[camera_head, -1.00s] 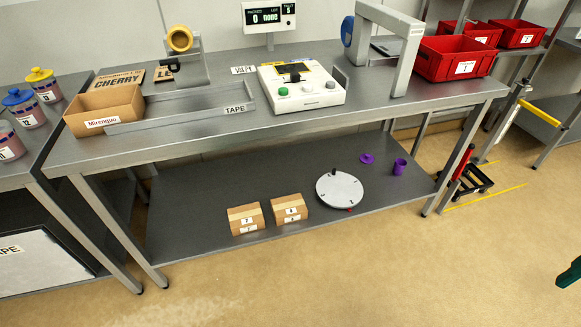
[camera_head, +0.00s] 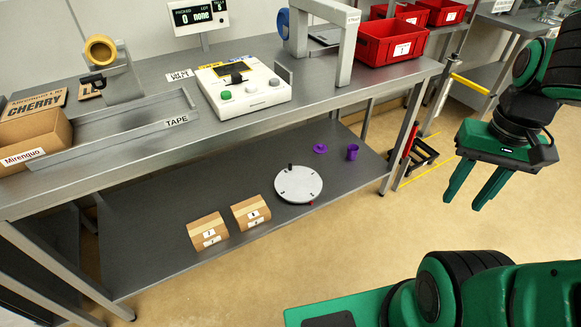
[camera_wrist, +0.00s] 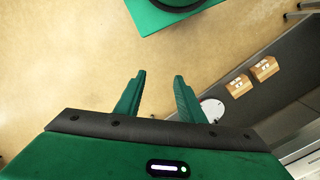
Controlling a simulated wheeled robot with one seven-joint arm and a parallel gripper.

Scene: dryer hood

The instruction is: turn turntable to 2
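The turntable (camera_head: 299,186) is a round pale grey disc with small dark marks and a short black upright peg near its far left edge. It lies on the lower shelf of the steel bench, with a small red marker at its front right edge. The marks are too small to read. It also shows in the wrist view (camera_wrist: 211,107), partly hidden behind a finger. My gripper (camera_head: 468,202) is green, open and empty, out over the floor to the right of the bench. It also shows at the bottom of the wrist view (camera_wrist: 158,97), its fingers apart.
Two cardboard boxes (camera_head: 208,230) stand left of the turntable on the lower shelf (camera_head: 150,225). A purple cup (camera_head: 352,152) and purple lid (camera_head: 320,149) lie behind it to the right. The bench top (camera_head: 150,135) overhangs the shelf, and a front leg (camera_head: 400,150) stands at the right. The floor in front is clear.

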